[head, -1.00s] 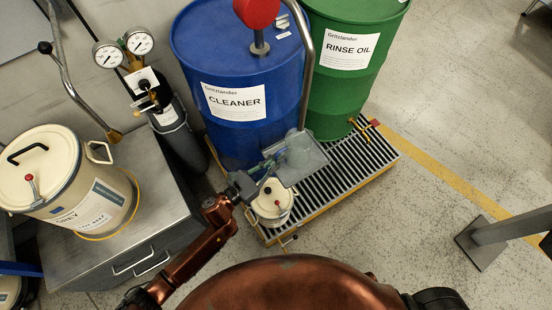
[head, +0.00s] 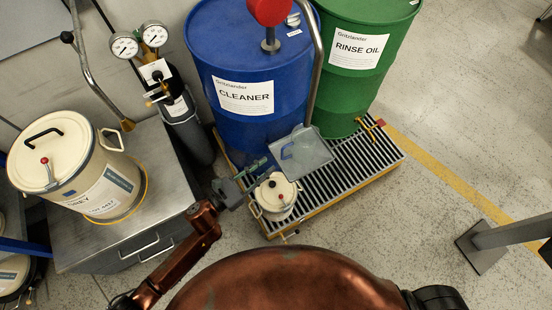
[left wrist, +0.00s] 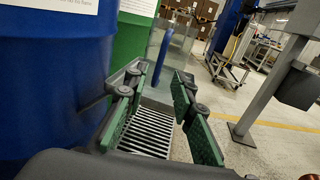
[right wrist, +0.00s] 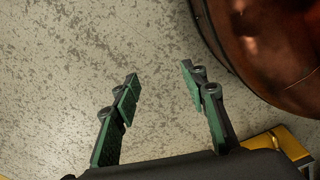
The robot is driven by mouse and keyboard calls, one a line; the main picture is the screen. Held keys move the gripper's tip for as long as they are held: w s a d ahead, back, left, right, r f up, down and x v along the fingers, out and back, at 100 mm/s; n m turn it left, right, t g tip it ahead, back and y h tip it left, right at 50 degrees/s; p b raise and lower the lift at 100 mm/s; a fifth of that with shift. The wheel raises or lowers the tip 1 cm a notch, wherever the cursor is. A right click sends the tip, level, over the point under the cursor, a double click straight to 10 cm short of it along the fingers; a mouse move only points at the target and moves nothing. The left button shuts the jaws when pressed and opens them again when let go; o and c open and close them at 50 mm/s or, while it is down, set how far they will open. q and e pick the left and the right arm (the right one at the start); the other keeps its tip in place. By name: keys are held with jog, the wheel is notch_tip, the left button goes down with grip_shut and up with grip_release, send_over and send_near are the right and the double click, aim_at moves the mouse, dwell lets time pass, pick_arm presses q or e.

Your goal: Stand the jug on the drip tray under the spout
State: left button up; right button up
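The clear jug (head: 308,154) with a blue handle (head: 287,150) is at the slatted tray (head: 358,156) in front of the blue drum, near the lower end of the spout pipe (head: 318,70). I cannot tell whether its base rests fully flat. My left gripper (head: 262,170) is just left of the jug. In the left wrist view its fingers (left wrist: 157,108) are apart, with the blue handle (left wrist: 162,56) beyond the tips and nothing visibly gripped. My right gripper (right wrist: 158,82) is open and empty above the floor, out of the head view.
A small cream pot (head: 276,196) stands at the tray's front left corner, close under my left gripper. The blue drum (head: 240,60) and green drum (head: 365,50) stand behind. A grey cabinet (head: 150,230) carries a cream canister at left. The floor at right is mostly clear.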

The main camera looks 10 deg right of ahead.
pick_arm(q)
jog(key=v, duration=0.4)
jog(key=shift+w, duration=0.1)
jog(key=w+a+f+n+t+y, duration=0.1)
jog(key=a+f+n+y, duration=0.4)
jog(key=a+f+n, duration=0.4)
jog(key=w+a+f+n+t+y, duration=0.1)
jog(key=a+f+n+t+y, duration=0.1)
jog(key=a+f+n+y, duration=0.65)
jog(key=s+a+f+n+g, duration=0.1)
jog(key=s+a+f+n, duration=0.3)
jog(key=f, duration=0.3)
jog(key=s+a+f+n+g, duration=0.2)
jog(key=s+f+n, duration=0.1)
jog(key=f+n, duration=0.4)
jog(key=s+a+f+n+g+y, duration=0.1)
jog(key=s+a+f+n+g, duration=0.35)
jog(key=s, duration=0.55)
jog(key=s+a+f+n+g+y, duration=0.1)
jog(key=s+a+f+n, duration=0.2)
jog(key=s+f+n, duration=0.45)
jog(key=s+f+n+g, duration=0.2)
jog(key=s+n, duration=0.1)
jog(key=s, duration=0.7)
jog(key=s+f+n+g, duration=0.2)
jog(key=s+f+n, duration=0.1)
jog(key=s, duration=0.8)
jog(key=shift+a+f+n, duration=0.2)
jog(key=shift+f+n, duration=0.1)
jog(key=shift+n, duration=0.05)
